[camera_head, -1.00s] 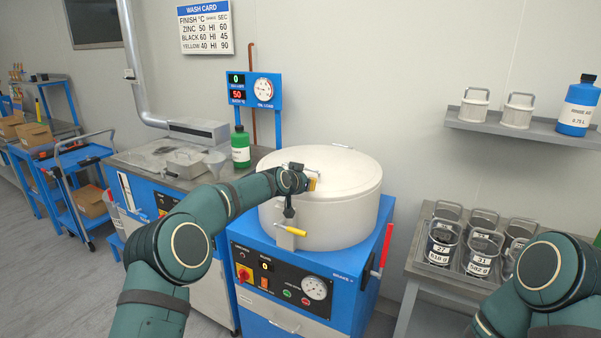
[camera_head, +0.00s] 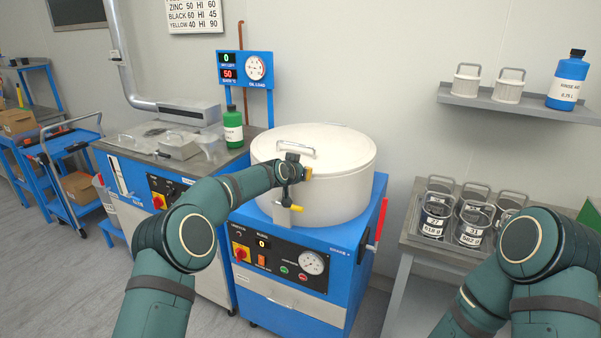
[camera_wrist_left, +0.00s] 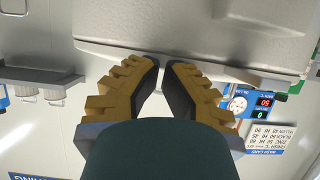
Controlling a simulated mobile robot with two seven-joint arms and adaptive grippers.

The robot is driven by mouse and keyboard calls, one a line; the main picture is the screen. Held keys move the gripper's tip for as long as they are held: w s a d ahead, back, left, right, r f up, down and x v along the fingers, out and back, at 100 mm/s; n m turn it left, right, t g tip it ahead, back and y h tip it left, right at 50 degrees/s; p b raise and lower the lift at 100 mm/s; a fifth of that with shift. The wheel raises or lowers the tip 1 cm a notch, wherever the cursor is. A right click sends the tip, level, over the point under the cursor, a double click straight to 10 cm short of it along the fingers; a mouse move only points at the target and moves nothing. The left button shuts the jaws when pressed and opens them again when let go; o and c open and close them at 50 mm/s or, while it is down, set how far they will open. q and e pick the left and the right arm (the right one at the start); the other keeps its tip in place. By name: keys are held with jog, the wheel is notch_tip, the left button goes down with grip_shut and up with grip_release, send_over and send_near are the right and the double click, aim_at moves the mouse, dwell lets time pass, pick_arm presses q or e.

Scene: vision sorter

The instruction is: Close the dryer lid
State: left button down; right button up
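The dryer (camera_head: 282,272) is a blue cabinet with a round white drum. Its white lid (camera_head: 340,143) lies flat across the top of the drum, with a thin loop handle (camera_head: 296,151) on it. A yellow-tipped latch lever (camera_head: 289,206) is at the drum's front. My left gripper (camera_head: 307,174) is at the front of the drum, just below the lid rim; contact cannot be told. In the left wrist view its yellow fingers (camera_wrist_left: 162,66) have a narrow gap between the tips, with nothing seen in it. My right gripper is outside the views; only its arm shows.
A red lever (camera_head: 380,222) is on the dryer's right side. A grey table (camera_head: 407,237) with several numbered baskets stands at the right, below a wall shelf (camera_head: 520,103). A bench (camera_head: 133,148) with a green bottle (camera_head: 233,127) adjoins at the left.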

pick_arm(q)
jog(key=s+a, duration=0.3)
jog(key=s, duration=0.5)
jog(key=s+f+n+g, duration=0.3)
jog(key=s+f+g, duration=0.2)
jog(key=s+f, duration=1.45)
jog(key=s+f+n+g, duration=0.1)
jog(key=s+f, duration=0.4)
jog(key=s, duration=0.7)
jog(key=s+a+f+n+g+y, duration=0.1)
jog(key=s+f+g, duration=0.3)
jog(key=s, duration=0.8)
notch_tip(320, 180, down, 2)
jog(key=shift+s+a+f+n+g+p, duration=0.15)
jog(key=shift+s+n+g+p, duration=0.15)
jog(key=shift+n+p, duration=0.15)
